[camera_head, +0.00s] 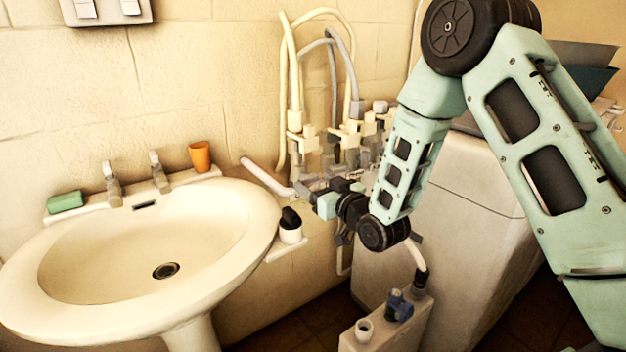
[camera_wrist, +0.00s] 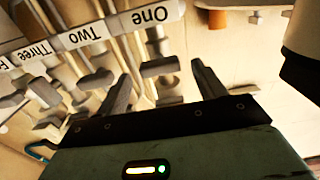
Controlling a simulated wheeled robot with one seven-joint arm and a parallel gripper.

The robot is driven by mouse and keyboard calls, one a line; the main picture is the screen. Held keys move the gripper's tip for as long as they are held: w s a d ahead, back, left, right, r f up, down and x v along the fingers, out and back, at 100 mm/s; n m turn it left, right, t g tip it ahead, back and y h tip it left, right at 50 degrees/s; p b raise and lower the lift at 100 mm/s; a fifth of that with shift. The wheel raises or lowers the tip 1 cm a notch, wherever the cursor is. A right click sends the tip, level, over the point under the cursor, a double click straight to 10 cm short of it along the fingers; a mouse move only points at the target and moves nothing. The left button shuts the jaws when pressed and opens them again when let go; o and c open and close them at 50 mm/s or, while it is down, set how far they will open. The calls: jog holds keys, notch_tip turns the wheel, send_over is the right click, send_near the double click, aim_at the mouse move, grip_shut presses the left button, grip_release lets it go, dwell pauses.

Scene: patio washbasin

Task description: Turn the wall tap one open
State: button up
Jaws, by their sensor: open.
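In the wrist view, a white label reading "One" (camera_wrist: 152,16) appears upside down, with the grey handle of wall tap one (camera_wrist: 158,70) beside it. My gripper (camera_wrist: 161,74) is open, one finger on each side of this handle in the picture. I cannot tell whether the fingers touch it. Labels for Two (camera_wrist: 84,36) and Three (camera_wrist: 28,54) lie to the left, with grey handles of their own. In the head view, my gripper (camera_head: 305,198) reaches the wall taps from the right, and its fingers are hard to make out among the grey parts.
A white washbasin (camera_head: 60,255) stands left, with an orange cup (camera_head: 200,157) and a green soap bar (camera_head: 66,201) on its ledge. Cream and grey hoses (camera_head: 290,75) rise from the taps. A white cabinet (camera_head: 440,190) stands behind my arm. A dark-topped item (camera_head: 290,225) sits beside the basin.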

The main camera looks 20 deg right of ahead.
jog(key=shift+x, duration=0.9)
jog(key=c, duration=1)
